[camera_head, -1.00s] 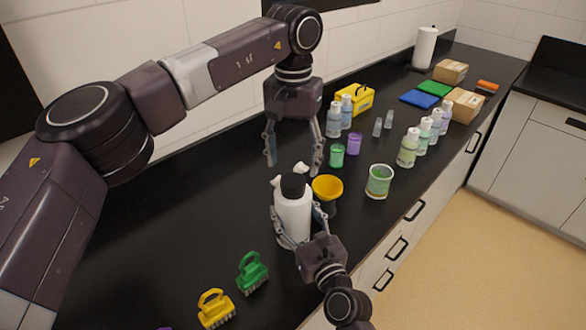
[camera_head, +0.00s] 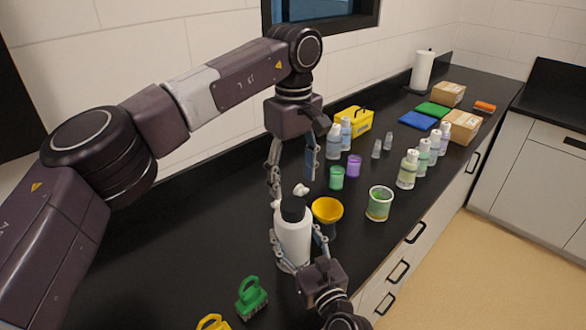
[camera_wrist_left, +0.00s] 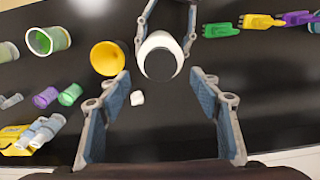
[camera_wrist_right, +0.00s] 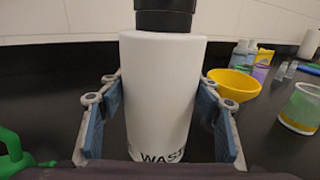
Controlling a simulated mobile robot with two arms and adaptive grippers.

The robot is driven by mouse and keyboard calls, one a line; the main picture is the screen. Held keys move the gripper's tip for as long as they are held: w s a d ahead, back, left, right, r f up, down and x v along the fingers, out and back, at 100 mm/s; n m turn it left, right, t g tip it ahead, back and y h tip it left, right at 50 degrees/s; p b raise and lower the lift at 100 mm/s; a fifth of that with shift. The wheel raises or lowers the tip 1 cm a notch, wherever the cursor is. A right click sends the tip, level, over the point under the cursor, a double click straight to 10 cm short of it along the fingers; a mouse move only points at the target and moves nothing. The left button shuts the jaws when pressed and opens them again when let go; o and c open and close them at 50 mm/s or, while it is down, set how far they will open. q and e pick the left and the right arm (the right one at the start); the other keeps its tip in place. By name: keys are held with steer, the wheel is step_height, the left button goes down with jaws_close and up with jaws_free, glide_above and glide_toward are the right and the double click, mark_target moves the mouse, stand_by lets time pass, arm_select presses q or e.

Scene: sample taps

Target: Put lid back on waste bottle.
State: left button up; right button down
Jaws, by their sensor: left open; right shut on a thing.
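The white waste bottle (camera_head: 294,240) stands upright on the dark counter, with a black cap-like top (camera_head: 293,209). In the right wrist view the bottle (camera_wrist_right: 160,90) shows part of its "WASTE" lettering, and the black top (camera_wrist_right: 165,14) sits straight on it. I cannot tell whether this top is a separate lid or the neck. My right gripper (camera_head: 297,236) is shut around the bottle's body. My left gripper (camera_head: 293,182) is open, empty and pointing down, above and slightly behind the bottle. In the left wrist view the black top (camera_wrist_left: 160,65) lies beyond its fingertips.
A yellow funnel (camera_head: 327,210) stands close right of the bottle, with a green-filled beaker (camera_head: 379,205) further right. Green (camera_head: 251,297) and yellow brushes are in front. Cups and bottles stand behind; the left counter is clear.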

mark_target(293, 203)
arm_select(q)
steer(key=n, duration=0.6)
steer(key=shift+r, duration=0.3)
steer(key=n, duration=0.5)
steer(key=shift+r, duration=0.25)
steer(key=n, duration=0.6)
steer(key=shift+r, duration=0.25)
steer(key=n, duration=0.6)
steer(key=shift+r, duration=0.25)
steer(key=shift+f, duration=4)
